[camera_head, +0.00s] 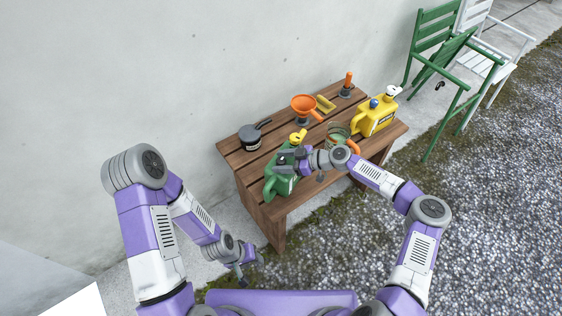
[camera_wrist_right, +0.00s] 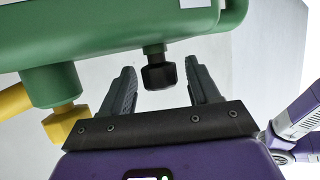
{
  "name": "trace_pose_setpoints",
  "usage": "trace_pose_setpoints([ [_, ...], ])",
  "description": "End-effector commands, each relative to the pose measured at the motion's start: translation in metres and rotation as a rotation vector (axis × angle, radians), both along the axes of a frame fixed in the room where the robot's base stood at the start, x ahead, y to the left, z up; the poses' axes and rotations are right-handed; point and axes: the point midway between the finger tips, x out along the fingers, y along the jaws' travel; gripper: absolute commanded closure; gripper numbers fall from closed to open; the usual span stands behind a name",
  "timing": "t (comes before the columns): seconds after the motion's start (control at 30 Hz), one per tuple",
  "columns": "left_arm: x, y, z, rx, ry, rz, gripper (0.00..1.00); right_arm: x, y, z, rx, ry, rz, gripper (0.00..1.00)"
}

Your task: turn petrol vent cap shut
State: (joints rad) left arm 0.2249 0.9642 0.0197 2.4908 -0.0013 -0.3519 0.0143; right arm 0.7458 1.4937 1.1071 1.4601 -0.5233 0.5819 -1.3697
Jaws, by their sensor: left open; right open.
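A green can (camera_head: 271,186) with a yellow spout (camera_head: 298,137) stands at the near left end of the wooden bench. In the right wrist view the green can (camera_wrist_right: 120,22) fills the top, with its yellow spout piece (camera_wrist_right: 66,122) at left. A small black vent cap (camera_wrist_right: 158,76) sticks out of the can on a short green neck. My right gripper (camera_head: 284,160) is at the can's top; in its wrist view the open fingers (camera_wrist_right: 160,82) stand either side of the cap, with gaps on both sides. My left gripper (camera_head: 250,262) is open, low in front of the bench, away from the can.
The bench (camera_head: 238,164) also holds a dark pot (camera_head: 250,137), an orange funnel (camera_head: 304,104), a yellow can (camera_head: 376,118), a coiled hose (camera_head: 338,132) and an orange-handled tool (camera_head: 347,84). A wall rises behind. Chairs (camera_head: 437,60) stand at right; gravel is open in front.

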Motion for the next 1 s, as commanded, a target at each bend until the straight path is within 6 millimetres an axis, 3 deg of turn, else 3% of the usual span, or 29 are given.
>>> trace_pose_setpoints([
  [0.37,0.0000,-0.0001,-0.0007,0.000,0.000,0.000,0.57,0.0015,0.0064,-0.0027,0.000,0.000,-0.001,0.41],
  [0.7,0.0000,-0.0001,-0.0007,0.000,0.000,0.000,0.57,0.0014,0.0064,-0.0026,0.000,0.001,0.000,0.91],
  [1.0,0.0000,0.0000,0.0016,0.000,0.000,0.000,0.57,0.0007,0.0063,-0.0015,-0.001,0.000,-0.041,0.91],
])
